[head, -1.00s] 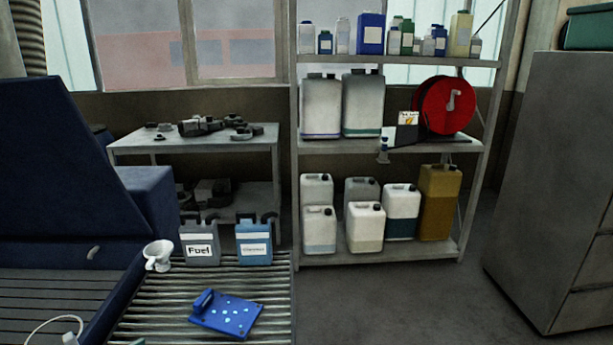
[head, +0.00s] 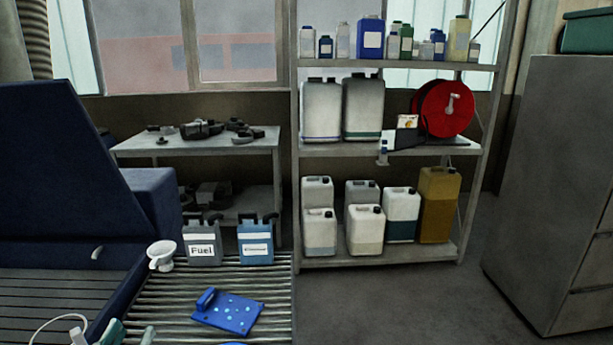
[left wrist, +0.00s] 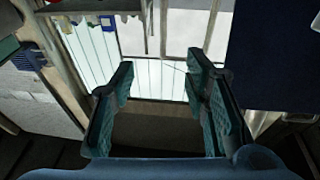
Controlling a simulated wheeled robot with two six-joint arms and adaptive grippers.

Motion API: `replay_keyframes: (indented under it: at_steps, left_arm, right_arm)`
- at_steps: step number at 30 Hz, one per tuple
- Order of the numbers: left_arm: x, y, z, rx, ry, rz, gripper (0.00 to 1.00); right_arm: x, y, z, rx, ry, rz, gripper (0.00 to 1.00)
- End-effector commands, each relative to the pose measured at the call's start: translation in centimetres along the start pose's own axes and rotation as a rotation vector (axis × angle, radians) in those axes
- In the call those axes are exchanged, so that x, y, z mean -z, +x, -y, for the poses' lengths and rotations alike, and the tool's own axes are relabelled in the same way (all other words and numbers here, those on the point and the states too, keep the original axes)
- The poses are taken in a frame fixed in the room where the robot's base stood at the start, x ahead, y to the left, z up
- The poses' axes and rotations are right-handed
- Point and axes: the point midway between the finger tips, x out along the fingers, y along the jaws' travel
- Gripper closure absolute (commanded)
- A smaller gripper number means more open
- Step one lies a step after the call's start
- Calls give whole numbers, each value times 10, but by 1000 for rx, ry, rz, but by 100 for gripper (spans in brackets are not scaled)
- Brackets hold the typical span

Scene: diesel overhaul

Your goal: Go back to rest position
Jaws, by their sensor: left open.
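A ribbed bench holds a blue plate (head: 228,312), a white funnel (head: 161,255), a Fuel can (head: 202,244) and a blue can (head: 255,244). Behind stand a metal shelf (head: 340,150) of jugs and a grey table (head: 262,146). A grey cabinet (head: 550,190) is at right; floor before it is clear.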

Motion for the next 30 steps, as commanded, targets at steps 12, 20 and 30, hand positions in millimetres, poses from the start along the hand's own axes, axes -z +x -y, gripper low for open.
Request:
replay_keyframes:
  at_steps: [12,20,30]
  left_arm:
    - [-141,-173,29,536,82,943,58]
    - [-176,-269,-72,67,99,1463,58]
    - [-337,-314,-58,59,89,1570,58]
  right_arm:
    - [-2,0,0,1,0,3,64]
    - [-2,0,1,1,0,3,64]
    - [-2,0,1,1,0,3,64]
